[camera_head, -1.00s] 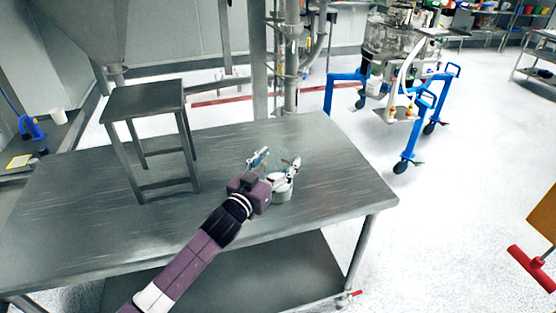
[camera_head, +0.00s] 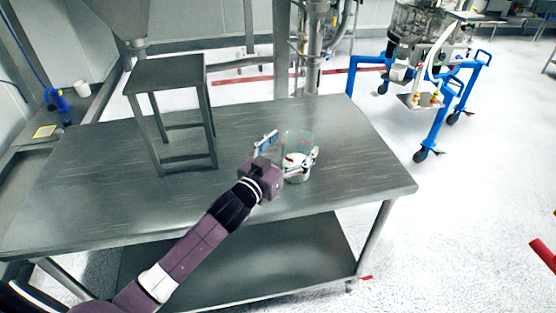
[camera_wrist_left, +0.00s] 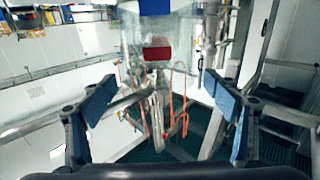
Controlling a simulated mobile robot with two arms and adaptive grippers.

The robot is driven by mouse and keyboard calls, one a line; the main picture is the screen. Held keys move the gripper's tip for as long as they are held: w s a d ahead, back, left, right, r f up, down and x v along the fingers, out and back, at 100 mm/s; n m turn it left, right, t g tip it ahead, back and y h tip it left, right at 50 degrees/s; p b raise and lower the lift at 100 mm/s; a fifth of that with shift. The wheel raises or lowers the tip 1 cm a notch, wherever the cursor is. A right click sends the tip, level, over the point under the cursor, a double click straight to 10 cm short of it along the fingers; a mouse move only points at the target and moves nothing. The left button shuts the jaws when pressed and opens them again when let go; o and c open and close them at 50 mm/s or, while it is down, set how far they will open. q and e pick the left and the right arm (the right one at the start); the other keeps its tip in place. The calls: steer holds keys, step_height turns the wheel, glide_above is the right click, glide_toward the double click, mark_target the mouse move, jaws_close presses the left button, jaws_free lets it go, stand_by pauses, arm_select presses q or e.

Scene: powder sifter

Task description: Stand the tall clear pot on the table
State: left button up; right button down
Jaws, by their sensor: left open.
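The tall clear pot (camera_head: 298,146) stands upright on the table (camera_head: 90,185), near its right end, with something white in its bottom. My left gripper (camera_head: 284,154) is open at the pot, one finger on its left side and the other across its lower right front. In the left wrist view the pot (camera_wrist_left: 160,28) shows at the top middle, with red and blue patches on or through it. It lies beyond the two spread fingertips (camera_wrist_left: 168,92), with gaps visible on both sides. My right gripper is out of view.
A metal stool (camera_head: 168,74) stands on the table to the left of the pot. A blue-legged wheeled frame (camera_head: 440,110) stands on the floor at the right. Steel pipes (camera_head: 314,50) rise behind the table. The tabletop's left front is clear.

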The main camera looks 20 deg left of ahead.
arm_select(q)
steer(key=s+a+b, duration=0.1)
steer(key=s, duration=0.8)
steer(key=shift+a, duration=0.4)
